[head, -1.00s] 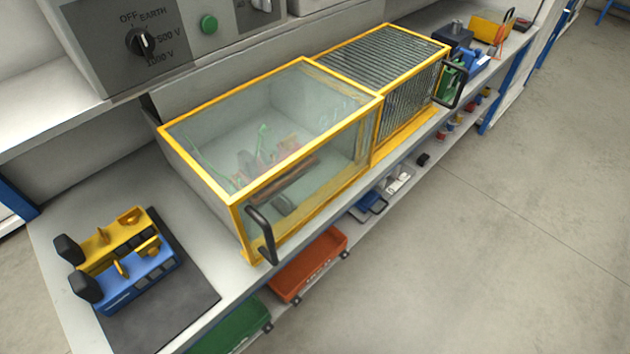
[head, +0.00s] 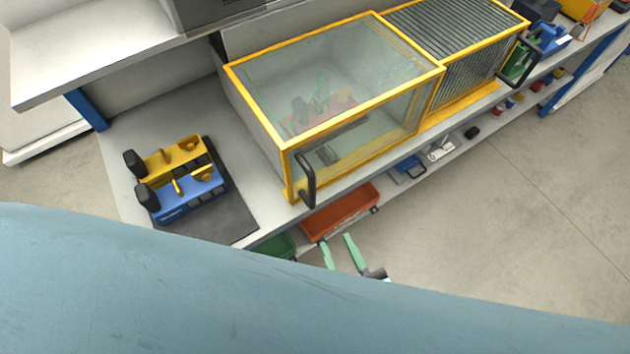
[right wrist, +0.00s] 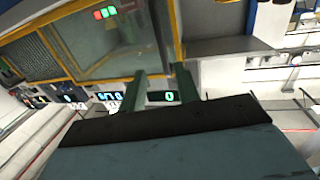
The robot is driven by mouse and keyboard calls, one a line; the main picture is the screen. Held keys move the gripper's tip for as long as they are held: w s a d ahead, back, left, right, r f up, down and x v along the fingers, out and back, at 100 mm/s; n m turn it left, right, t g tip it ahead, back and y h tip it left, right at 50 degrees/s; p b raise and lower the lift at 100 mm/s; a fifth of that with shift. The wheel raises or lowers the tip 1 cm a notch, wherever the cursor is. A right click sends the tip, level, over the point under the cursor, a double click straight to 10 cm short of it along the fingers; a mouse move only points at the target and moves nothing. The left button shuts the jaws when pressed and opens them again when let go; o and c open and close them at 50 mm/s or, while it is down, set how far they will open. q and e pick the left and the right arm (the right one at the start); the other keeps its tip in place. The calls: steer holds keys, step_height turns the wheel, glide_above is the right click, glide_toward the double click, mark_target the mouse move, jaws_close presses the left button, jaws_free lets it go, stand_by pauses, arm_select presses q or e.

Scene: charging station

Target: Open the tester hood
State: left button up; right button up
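The tester hood (head: 335,85) is a clear box with a yellow frame on the bench, and it is closed. Its dark handle (head: 308,180) stands at the front left corner. Through the panes I see red and green parts inside. My right gripper (head: 337,245) shows two green fingers, apart and empty, below and in front of the handle, past the bench edge. In the right wrist view the fingers (right wrist: 155,82) point towards the yellow-framed hood (right wrist: 110,40), with the dark handle (right wrist: 160,35) just beyond them. My left gripper is not in view.
A ribbed yellow-framed cage (head: 455,45) adjoins the hood on the right. Yellow and blue devices (head: 180,180) lie on a dark mat (head: 225,225) at left. A red bin (head: 340,210) sits on the lower shelf. Open floor (head: 520,220) lies at right.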

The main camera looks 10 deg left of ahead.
mark_target(314, 192)
steer(key=x, duration=0.4)
steer(key=r+x, duration=0.1)
steer(key=x, duration=0.8)
steer(key=shift+w+a+r, duration=0.15)
steer(key=shift+a+r, duration=0.1)
steer(key=shift+r, duration=0.15)
jaws_close()
